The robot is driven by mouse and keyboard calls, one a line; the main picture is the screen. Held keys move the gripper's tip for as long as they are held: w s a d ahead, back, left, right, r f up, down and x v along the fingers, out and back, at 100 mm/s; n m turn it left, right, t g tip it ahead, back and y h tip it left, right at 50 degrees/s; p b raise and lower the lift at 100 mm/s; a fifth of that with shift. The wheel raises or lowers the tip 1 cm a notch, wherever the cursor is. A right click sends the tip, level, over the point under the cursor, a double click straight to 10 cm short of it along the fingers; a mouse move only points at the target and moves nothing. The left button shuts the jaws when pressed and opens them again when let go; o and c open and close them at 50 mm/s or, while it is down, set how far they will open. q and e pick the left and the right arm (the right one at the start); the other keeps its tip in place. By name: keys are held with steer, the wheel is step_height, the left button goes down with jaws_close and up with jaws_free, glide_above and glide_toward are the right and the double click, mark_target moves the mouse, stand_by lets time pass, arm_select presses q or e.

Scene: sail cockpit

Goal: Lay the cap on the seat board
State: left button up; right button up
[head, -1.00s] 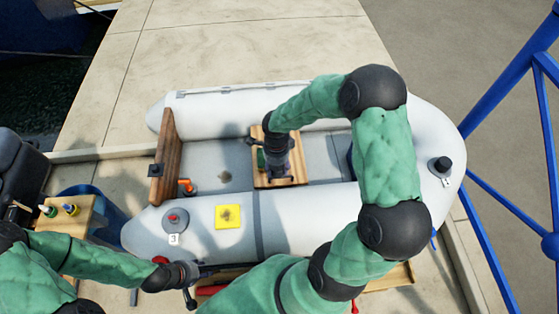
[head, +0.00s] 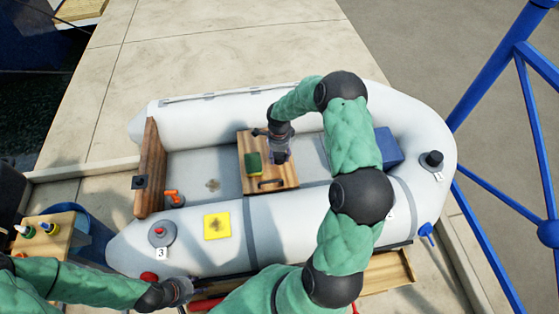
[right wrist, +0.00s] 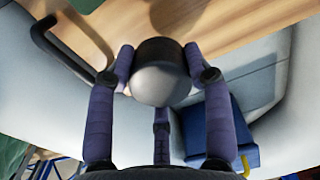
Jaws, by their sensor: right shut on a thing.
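The wooden seat board (head: 288,179) lies across the inside of the grey inflatable boat, and its wood also fills the top of the right wrist view (right wrist: 235,25). My right gripper (head: 279,157) is over the board's right part. In the right wrist view its fingers are shut around the cap (right wrist: 160,83), a rounded thing, dark on one side and grey on the other. The cap is close to the board; I cannot tell whether it touches.
A green sponge (head: 253,163) and a black handle (head: 270,183) are on the board. A blue box (head: 387,147) stands to its right. An orange-handled thing (head: 173,197) lies on the floor at left. A yellow patch (head: 217,226) and a red-topped valve (head: 159,233) are on the near tube.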

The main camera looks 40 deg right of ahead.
mark_target(279, 159)
steer(key=shift+w+d+f, duration=0.15)
steer(key=shift+d+f, duration=0.05)
steer(key=shift+f, duration=0.2)
arm_select(q)
steer(key=shift+f+b, duration=0.85)
steer(key=shift+f, duration=0.05)
arm_select(e)
steer(key=shift+f, duration=1.55)
arm_select(q)
steer(key=shift+f, duration=0.15)
arm_select(e)
steer(key=shift+f, duration=0.1)
steer(key=o, duration=1.1)
arm_select(q)
step_height(279, 159, up, 4)
steer(key=p, duration=0.4)
arm_select(e)
step_height(279, 159, up, 12)
steer(key=shift+r, duration=0.15)
